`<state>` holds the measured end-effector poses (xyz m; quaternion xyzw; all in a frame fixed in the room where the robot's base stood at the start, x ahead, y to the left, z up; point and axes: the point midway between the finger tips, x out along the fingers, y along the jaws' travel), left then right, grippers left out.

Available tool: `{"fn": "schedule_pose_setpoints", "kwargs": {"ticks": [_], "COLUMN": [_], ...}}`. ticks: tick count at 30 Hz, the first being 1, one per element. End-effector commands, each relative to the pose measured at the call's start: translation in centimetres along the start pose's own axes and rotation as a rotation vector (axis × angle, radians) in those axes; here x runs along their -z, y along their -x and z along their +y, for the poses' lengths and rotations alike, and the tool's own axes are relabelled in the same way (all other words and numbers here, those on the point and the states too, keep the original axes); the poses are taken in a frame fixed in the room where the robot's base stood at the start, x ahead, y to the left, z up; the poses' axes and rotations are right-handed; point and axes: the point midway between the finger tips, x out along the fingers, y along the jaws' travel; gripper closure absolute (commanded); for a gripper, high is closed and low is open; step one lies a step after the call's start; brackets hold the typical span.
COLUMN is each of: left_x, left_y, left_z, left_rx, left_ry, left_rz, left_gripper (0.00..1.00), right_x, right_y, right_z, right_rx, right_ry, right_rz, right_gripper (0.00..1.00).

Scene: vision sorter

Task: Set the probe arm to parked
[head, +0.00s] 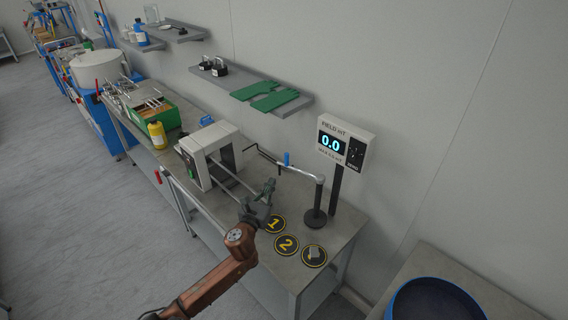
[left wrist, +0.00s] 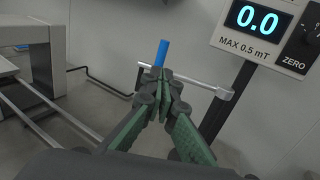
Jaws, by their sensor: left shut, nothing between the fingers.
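The probe arm (head: 303,172) is a light horizontal bar on a black post with a round black base (head: 314,219). It reaches left from the post towards the white magnet-like unit (head: 212,150), with a thin dark rod at its far end. A blue upright handle (head: 286,158) stands on the bar; it also shows in the left wrist view (left wrist: 160,53). My left gripper (head: 268,187) is shut and empty, in front of the bar and below the handle in the head view. In the left wrist view its fingertips (left wrist: 163,82) overlap the handle's lower end; contact cannot be told. My right gripper is out of view.
A field meter (head: 346,142) reading 0.0 stands behind the post. Round pads marked 1 (head: 275,224) and 2 (head: 286,244) lie near the bench front, beside a third pad bearing a small grey piece (head: 314,252). Two rails run from the white unit. A shelf (head: 296,105) hangs above.

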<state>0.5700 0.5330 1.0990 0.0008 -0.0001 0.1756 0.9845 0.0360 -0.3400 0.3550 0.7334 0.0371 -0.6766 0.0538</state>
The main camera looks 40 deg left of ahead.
Motion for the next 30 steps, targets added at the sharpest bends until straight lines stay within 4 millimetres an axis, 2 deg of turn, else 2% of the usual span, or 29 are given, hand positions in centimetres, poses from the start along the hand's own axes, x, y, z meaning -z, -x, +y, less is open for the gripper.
{"fn": "schedule_pose_setpoints", "kwargs": {"ticks": [9,15,21,30], "left_x": [-0.1,-0.1,0.0,0.0], "left_y": [-6.7,-10.2,-12.0,-12.3], "left_z": [-0.4,-0.3,-0.2,-0.1], "left_rx": [0.004,0.003,0.002,0.001], "left_ry": [0.005,0.005,0.004,0.002], "left_rz": [-0.002,-0.001,0.0,0.0], "left_gripper": [1.0,1.0,1.0,1.0], "right_x": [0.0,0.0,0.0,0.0], "right_y": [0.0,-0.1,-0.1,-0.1], "right_z": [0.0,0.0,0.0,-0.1], "right_rx": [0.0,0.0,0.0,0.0], "right_ry": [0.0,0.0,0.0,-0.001], "right_rz": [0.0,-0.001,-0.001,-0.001], "right_gripper": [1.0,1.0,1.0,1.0]}}
